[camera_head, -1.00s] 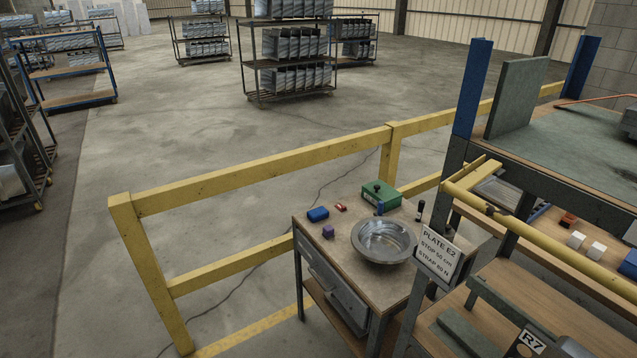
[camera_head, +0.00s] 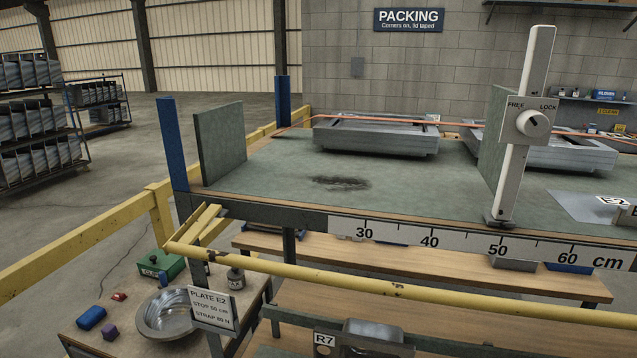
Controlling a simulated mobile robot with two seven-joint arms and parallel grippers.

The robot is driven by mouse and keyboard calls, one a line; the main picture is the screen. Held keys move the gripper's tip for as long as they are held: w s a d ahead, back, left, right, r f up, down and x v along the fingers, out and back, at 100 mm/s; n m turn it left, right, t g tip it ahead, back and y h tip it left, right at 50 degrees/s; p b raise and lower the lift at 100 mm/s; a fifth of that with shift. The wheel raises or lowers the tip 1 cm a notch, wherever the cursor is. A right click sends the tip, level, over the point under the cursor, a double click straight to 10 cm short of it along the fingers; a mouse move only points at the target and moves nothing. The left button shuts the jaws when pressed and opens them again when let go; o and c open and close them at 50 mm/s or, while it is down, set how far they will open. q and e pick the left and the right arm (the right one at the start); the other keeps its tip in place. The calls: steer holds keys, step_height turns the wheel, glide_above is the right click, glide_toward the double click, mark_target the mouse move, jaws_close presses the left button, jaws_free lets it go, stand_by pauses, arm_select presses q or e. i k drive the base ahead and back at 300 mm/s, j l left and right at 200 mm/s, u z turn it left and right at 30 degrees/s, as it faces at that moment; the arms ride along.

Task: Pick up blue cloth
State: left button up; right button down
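No item is plainly a blue cloth. A small blue item (camera_head: 91,317) with rounded edges lies on the low side table (camera_head: 85,346) at the lower left; I cannot tell whether it is folded cloth. Another blue piece (camera_head: 570,268), partly hidden, shows on the wooden shelf under the bench at the right. Neither of my grippers is in view.
By the first blue item are a purple block (camera_head: 110,331), a red item (camera_head: 119,296), a metal bowl (camera_head: 167,314), a green box (camera_head: 160,266) and a dark bottle (camera_head: 236,279). A yellow rail (camera_head: 380,286) crosses before the large bench (camera_head: 270,175), which holds metal trays (camera_head: 375,136).

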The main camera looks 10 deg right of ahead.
mark_target(94, 313)
steer(key=i+j+z, duration=0.1)
steer(key=i+j, duration=0.2)
steer(key=i+j+z, duration=0.1)
steer(key=i+j, duration=0.15)
steer(key=j, duration=0.25)
steer(key=i+j+z, duration=0.1)
steer(key=i+j, duration=0.15)
steer(key=j, duration=0.15)
steer(key=i+j+z, duration=0.1)
steer(key=i+j, duration=0.15)
steer(key=j, duration=0.2)
steer(key=i+j, duration=0.2)
steer(key=j, duration=0.25)
steer(key=i+j+z, duration=0.15)
steer(key=j, duration=0.3)
steer(key=i+j+z, duration=0.1)
steer(key=i+j, duration=0.15)
steer(key=j, duration=0.25)
steer(key=i+j+z, duration=0.1)
steer(key=j, duration=0.4)
steer(key=i, duration=0.1)
